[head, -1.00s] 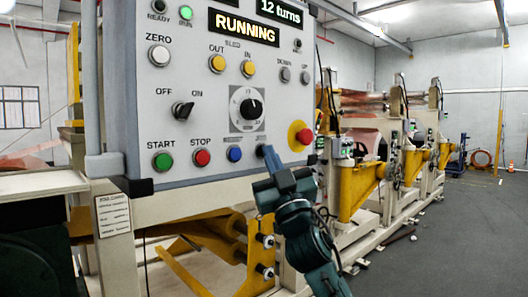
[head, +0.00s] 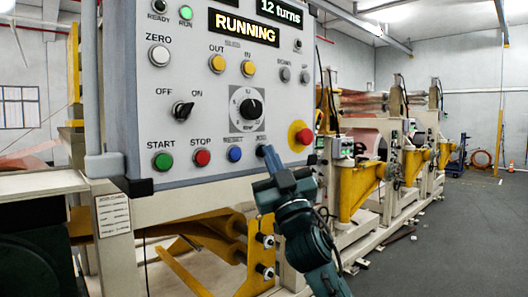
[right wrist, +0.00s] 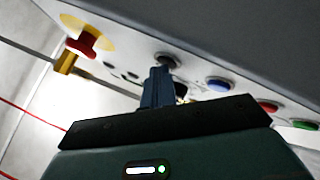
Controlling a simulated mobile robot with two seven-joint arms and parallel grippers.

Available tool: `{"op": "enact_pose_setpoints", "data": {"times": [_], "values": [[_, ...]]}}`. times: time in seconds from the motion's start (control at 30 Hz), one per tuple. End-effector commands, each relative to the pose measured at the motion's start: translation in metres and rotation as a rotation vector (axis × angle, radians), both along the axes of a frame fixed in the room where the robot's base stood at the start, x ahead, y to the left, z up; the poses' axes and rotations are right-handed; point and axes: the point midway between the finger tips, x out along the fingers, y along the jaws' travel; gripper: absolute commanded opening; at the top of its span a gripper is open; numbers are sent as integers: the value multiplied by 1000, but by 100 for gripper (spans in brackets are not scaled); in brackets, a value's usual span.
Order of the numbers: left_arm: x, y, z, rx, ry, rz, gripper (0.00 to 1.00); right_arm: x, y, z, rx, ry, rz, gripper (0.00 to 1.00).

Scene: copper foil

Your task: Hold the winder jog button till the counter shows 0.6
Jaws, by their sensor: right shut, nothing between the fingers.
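The control panel (head: 215,120) faces me in the head view. Its upper display (head: 279,9) reads "12 turns", and the display below it (head: 244,27) reads "RUNNING". A dark button (right wrist: 167,60) sits in the bottom row beside the blue button (head: 234,154), its label not readable. My right gripper (head: 266,152) is shut and empty, with its fingertips at that dark button. In the right wrist view the closed fingers (right wrist: 160,72) reach the button's face; I cannot tell whether it is pressed in. The fingertips hide most of the button in the head view. My left gripper is not in view.
A red emergency stop (head: 300,135) on a yellow base sits just right of my gripper. The red STOP (head: 201,158) and green START (head: 162,161) buttons lie to the left. Open floor (head: 460,230) lies at the right.

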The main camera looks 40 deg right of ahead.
Motion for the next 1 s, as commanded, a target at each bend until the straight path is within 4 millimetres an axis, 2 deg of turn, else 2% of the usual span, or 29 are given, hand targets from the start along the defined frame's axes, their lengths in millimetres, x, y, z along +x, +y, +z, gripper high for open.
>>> {"op": "enact_pose_setpoints", "data": {"times": [0.67, 1.0], "values": [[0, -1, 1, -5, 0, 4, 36, 0, 0, -1, 0, 2, 0, 0], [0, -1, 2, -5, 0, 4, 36, -15, -1, -1, 0, 2, 0, 0]]}}
